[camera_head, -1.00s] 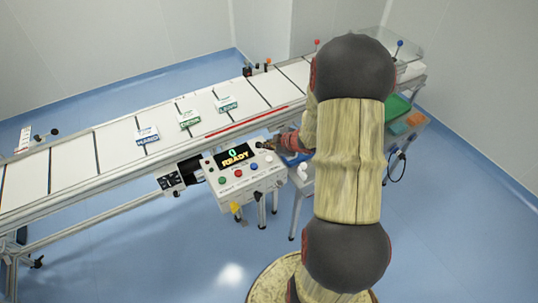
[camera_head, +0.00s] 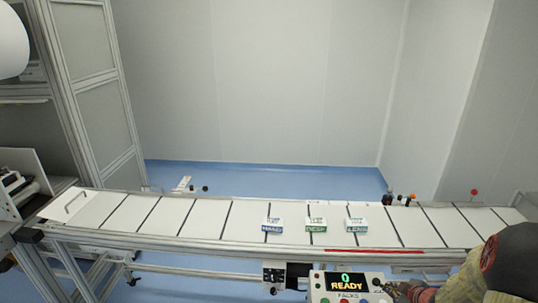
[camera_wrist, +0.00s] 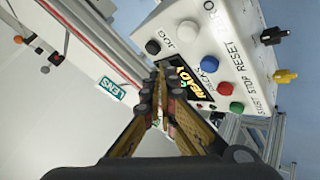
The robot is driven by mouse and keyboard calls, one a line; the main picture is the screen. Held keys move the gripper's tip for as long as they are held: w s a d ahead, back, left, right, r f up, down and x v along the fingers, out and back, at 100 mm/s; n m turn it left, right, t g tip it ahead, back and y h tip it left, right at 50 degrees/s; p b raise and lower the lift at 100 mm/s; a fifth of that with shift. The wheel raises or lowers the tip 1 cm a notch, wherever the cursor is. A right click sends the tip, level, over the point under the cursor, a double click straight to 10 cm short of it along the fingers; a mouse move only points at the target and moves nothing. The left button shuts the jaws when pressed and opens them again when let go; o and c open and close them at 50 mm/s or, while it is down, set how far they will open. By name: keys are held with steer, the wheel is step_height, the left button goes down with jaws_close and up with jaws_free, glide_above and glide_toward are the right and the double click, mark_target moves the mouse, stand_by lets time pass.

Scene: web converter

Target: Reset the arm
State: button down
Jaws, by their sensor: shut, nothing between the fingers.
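My arm comes in at the bottom right of the head view, partly cut off. My gripper (camera_wrist: 160,85) is shut and empty in the wrist view, its fingertips close together in front of the white control box. In the head view it is at the right end of the control box (camera_head: 320,296). The fingertips overlap the display (camera_wrist: 195,86) in the wrist view, near a black button (camera_wrist: 153,46) marked JOG. I cannot tell whether they touch the box. The display reads 0 READY in the head view.
A white conveyor (camera_head: 180,214) runs across the head view. It carries three labelled packs, at left (camera_head: 272,226), middle (camera_head: 316,225) and right (camera_head: 357,225). A grey cabinet frame (camera_head: 92,75) stands at the left. Blue floor lies behind the conveyor.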

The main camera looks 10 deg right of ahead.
steer(key=s+d+f, duration=0.1)
steer(key=s+d+f+m+g+h, duration=0.1)
steer(key=s, duration=0.1)
steer(key=s+d+f+m+g, duration=0.1)
steer(key=shift+s+d+h, duration=0.1)
steer(key=shift+s+h, duration=0.1)
steer(key=shift+h, duration=0.2)
steer(key=s+d+r+m+g+h, duration=0.15)
steer(key=s+r+m+g, duration=0.35)
steer(key=s, duration=0.5)
steer(key=s+a+r+t+y, duration=0.1)
steer(key=s+a+r, duration=0.1)
steer(key=a+r, duration=0.6)
steer(key=s+a+r+m+t+y, duration=0.1)
steer(key=s+a+r, duration=0.1)
steer(key=a+r, duration=0.6)
steer(key=s+a+r+t+y, duration=0.1)
steer(key=a+r, duration=0.7)
steer(key=a, duration=1.1)
steer(key=shift+s+a+r+t+y, duration=0.25)
steer(key=shift+s+r+t+y, duration=0.1)
steer(key=shift+s, duration=0.3)
steer(key=shift+d, duration=0.1)
